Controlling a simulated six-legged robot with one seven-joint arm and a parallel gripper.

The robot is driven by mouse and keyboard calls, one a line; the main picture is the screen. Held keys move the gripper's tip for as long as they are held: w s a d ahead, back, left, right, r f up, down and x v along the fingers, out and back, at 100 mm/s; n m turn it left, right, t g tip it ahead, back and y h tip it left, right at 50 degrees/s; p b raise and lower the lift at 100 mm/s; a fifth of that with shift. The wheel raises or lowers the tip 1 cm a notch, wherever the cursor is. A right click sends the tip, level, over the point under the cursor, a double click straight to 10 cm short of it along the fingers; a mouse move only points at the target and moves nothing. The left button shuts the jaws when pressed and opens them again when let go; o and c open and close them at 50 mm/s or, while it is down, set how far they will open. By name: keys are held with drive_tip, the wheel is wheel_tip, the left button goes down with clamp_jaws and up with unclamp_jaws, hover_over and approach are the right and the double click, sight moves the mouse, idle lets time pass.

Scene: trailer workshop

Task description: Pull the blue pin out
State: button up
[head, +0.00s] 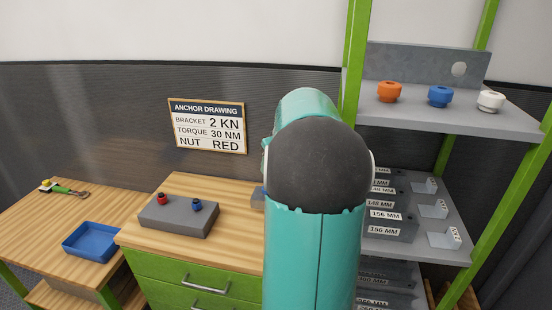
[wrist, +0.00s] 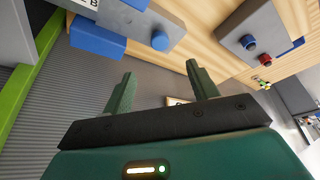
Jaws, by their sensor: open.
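In the head view, a grey block (head: 178,216) lies on the wooden cabinet top. The blue pin (head: 196,206) stands upright in its right part and a red pin (head: 162,198) in its left part. In the wrist view, which is strongly turned, the block (wrist: 262,27) is at the upper right with the blue pin (wrist: 248,42) and the red pin (wrist: 251,58). My gripper (wrist: 162,76) is open, with nothing between its fingers, and apart from the blue pin. In the head view my arm hides the gripper.
A blue tray (head: 92,241) and a green-handled tool (head: 66,190) are on the lower bench to the left. A shelf rack (head: 462,120) with orange, blue and white nuts stands at right. In the wrist view, grey and blue items (wrist: 98,38) show close at the upper left.

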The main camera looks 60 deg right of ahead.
drive_tip(key=x, duration=1.1)
drive_tip(key=shift+w+f, duration=0.1)
drive_tip(key=shift+f, duration=0.1)
drive_tip(key=c, duration=1.1)
drive_tip(key=shift+c, duration=0.2)
drive_tip(key=shift+r, duration=2)
drive_tip(key=shift+r, duration=0.7)
drive_tip(key=shift+r, duration=0.5)
drive_tip(key=shift+r, duration=1.45)
